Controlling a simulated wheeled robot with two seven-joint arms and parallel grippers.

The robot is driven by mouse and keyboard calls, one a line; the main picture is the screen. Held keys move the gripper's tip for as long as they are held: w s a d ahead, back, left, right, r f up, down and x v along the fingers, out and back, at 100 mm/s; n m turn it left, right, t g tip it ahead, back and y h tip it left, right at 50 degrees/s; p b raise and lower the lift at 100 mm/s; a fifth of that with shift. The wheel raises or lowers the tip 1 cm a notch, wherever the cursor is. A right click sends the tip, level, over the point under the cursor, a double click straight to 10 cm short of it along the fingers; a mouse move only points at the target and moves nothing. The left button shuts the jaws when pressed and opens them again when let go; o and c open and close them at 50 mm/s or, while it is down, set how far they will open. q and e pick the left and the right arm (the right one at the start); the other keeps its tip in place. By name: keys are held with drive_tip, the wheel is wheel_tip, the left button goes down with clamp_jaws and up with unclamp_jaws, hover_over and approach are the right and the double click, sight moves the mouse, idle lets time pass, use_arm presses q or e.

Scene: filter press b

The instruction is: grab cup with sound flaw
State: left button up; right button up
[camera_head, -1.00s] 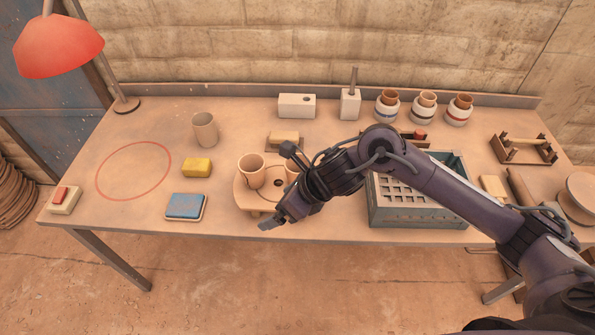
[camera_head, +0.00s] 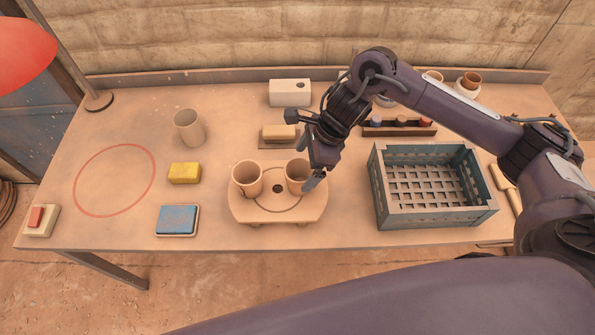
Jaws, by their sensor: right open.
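Two tan clay cups stand upright on a round-cornered wooden stand with a dark central hole: the left cup (camera_head: 246,178) and the right cup (camera_head: 296,177). The stand (camera_head: 277,214) is near the table's front edge. A third, greyer cup (camera_head: 188,128) stands alone farther back on the left. I cannot see a flaw on any cup. My right gripper (camera_head: 304,150) is open and empty at the right cup's right and far side. Its lower finger overlaps the right cup's edge in the picture; I cannot tell whether they touch. My left gripper is not in view.
A grey-green crate (camera_head: 436,217) with a slotted floor stands right of the stand. A yellow block (camera_head: 184,173), a blue pad (camera_head: 177,220) and a red table ring (camera_head: 78,190) lie left. A wooden block (camera_head: 279,132) and a white box (camera_head: 290,93) are behind.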

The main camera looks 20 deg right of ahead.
sight(296, 174)
drive_tip(key=shift+a+f+p, duration=0.55)
drive_tip(key=shift+f+p, duration=0.15)
drive_tip(key=shift+f, duration=0.05)
drive_tip(key=x, duration=0.2)
drive_tip(key=shift+w+a+f+p, duration=0.1)
drive_tip(key=shift+w+f+p, duration=0.1)
drive_tip(key=shift+f+p, duration=0.2)
drive_tip(key=shift+a+f, duration=0.1)
drive_tip(key=shift+f, duration=0.25)
drive_tip(key=c, duration=1)
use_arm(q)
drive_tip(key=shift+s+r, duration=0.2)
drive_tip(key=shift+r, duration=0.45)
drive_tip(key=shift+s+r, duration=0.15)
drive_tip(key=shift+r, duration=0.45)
use_arm(e)
drive_tip(key=shift+w, duration=0.1)
drive_tip(key=shift+c, duration=0.5)
